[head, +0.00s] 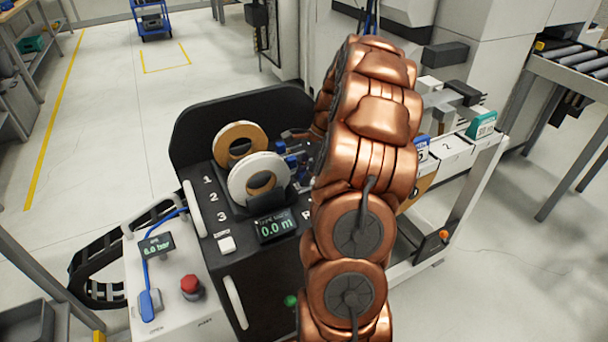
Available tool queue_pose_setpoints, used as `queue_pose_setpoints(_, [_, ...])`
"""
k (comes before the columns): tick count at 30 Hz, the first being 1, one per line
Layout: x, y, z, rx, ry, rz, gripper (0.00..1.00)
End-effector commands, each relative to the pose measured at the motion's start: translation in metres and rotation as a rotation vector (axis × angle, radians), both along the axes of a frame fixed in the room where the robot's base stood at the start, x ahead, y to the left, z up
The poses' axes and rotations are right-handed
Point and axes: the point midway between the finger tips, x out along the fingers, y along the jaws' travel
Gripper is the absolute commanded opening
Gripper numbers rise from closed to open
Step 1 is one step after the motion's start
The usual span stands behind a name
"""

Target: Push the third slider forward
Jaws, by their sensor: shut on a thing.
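The black edge-band station (187,152) has rows marked 1, 2 and 3 on its top. Small blue parts (280,147) that may be sliders sit right of the rolls, partly hidden by my arm. I cannot make out which one is the third slider. My copper-coloured arm covers the right side of the station. My gripper is hidden behind the arm, so its fingers and what they hold cannot be seen.
A tan roll (223,145) and a white roll (240,186) stand in the station. A display (274,226) reads 0.0 m. A white control box with a red button (190,285) is at the lower left. White numbered units (452,150) lie to the right. Open floor is at the left.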

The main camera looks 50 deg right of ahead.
Motion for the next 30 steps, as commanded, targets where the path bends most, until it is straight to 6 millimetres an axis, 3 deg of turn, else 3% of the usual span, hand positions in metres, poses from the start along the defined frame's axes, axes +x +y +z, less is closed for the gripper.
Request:
queue_pose_setpoints(10, [-0.002,-0.007,0.000,0.001,-0.001,-0.001,0.00])
queue_pose_setpoints(22, [-0.022,-0.070,0.000,-0.005,-0.004,-0.002,0.00])
queue_pose_setpoints(30, [-0.030,-0.088,-0.001,0.000,-0.001,-0.001,0.00])
